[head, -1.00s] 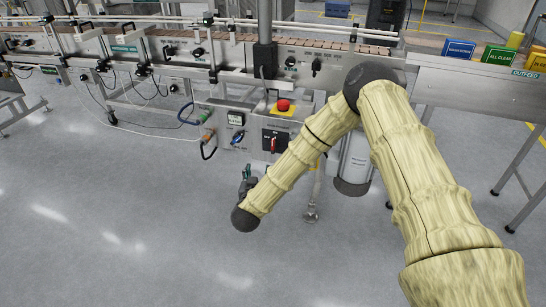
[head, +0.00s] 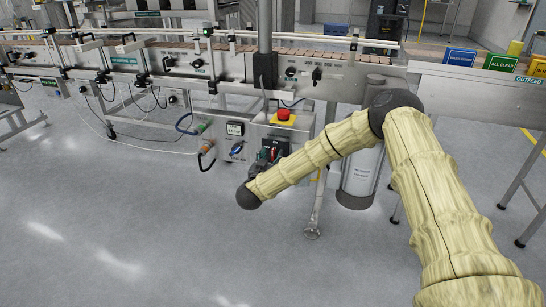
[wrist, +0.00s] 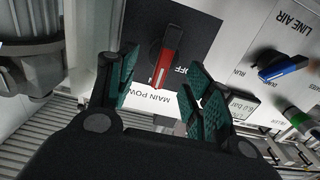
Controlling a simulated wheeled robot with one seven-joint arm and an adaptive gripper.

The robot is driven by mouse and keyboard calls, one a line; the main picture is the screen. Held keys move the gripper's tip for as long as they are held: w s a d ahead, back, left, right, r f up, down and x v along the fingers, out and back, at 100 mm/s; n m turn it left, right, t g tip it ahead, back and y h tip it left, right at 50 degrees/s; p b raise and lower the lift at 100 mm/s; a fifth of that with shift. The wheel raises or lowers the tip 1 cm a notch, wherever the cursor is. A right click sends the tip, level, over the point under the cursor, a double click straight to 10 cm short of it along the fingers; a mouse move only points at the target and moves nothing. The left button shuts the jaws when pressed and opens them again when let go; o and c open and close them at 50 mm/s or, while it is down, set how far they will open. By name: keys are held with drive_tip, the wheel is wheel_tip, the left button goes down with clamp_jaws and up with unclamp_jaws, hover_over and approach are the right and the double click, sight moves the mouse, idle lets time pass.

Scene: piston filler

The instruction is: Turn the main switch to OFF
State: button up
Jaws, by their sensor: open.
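The main switch has a red handle (wrist: 169,52) on a black plate (wrist: 198,33). In the wrist view "OFF" is printed just right of the handle, and a white "MAIN POWER" label, partly covered, lies below. In the head view the switch's black plate (head: 281,144) shows on the control box, partly hidden by my gripper. My gripper (wrist: 162,72) is open, its green-padded fingers on either side of the handle in the wrist view. I cannot tell whether they touch it. In the head view my gripper (head: 260,162) is at the front of the box.
A red emergency button on a yellow base (head: 283,115) sits above the switch. A blue-handled LINE AIR valve (wrist: 283,68) is to the right in the wrist view. A grey cylinder (head: 357,183) stands right of the box. The floor in front is clear.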

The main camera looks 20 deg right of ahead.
drive_tip(key=shift+x, duration=1.35)
drive_tip(key=c, duration=1)
drive_tip(key=shift+o, duration=0.2)
